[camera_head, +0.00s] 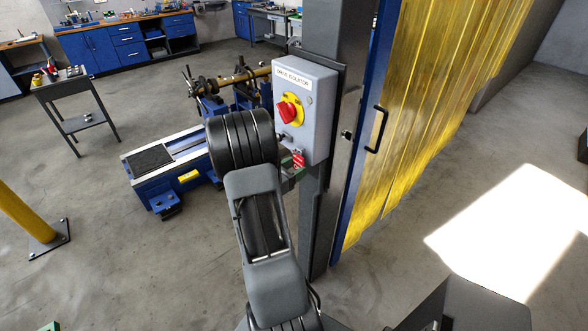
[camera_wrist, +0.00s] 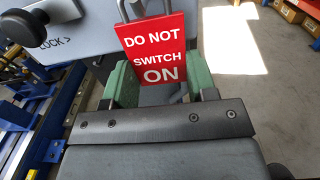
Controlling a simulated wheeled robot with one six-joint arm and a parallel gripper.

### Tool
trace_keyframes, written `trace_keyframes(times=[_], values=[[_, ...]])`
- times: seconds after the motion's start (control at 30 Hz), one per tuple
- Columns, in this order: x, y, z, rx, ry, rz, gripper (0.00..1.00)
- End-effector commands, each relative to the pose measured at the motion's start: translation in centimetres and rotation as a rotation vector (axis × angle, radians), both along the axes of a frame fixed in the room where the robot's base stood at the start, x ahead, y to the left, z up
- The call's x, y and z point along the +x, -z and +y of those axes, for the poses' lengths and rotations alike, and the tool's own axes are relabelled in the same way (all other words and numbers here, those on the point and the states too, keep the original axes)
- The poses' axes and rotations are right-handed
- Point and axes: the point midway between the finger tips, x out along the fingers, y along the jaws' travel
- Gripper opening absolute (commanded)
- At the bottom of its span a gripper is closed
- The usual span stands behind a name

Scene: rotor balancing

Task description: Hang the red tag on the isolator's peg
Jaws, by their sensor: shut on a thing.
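The grey isolator box (camera_head: 316,112) hangs on a dark post and carries a red rotary handle (camera_head: 288,109) on a yellow plate. The red tag (camera_head: 299,159), lettered DO NOT SWITCH ON, is just below the box. In the wrist view the tag (camera_wrist: 155,50) stands tilted between the green fingers of my gripper (camera_wrist: 160,88), which is shut on its lower part. The tag's grey loop (camera_wrist: 123,10) sticks up, its top cut off. A black round-ended piece (camera_wrist: 22,28), apparently the peg, lies left of the loop, apart in the picture. Depth between them is unclear.
A yellow strip curtain (camera_head: 430,90) in a blue frame stands right of the post. A blue machine (camera_head: 160,185) is behind my arm at left. A yellow bollard (camera_head: 25,215) and a small trolley (camera_head: 72,88) stand further left. The floor around is open.

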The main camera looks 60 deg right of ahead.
Motion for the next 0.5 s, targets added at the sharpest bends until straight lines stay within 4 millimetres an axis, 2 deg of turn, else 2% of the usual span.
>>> trace_keyframes(times=[0.23, 0.27, 0.5], values=[[0.00, -0.01, 0.01, 0.000, 0.000, 0.000, 0.31], [0.00, -0.01, 0.01, 0.000, 0.000, 0.000, 0.55], [0.00, 0.00, 0.01, 0.000, 0.000, 0.000, 0.78]])
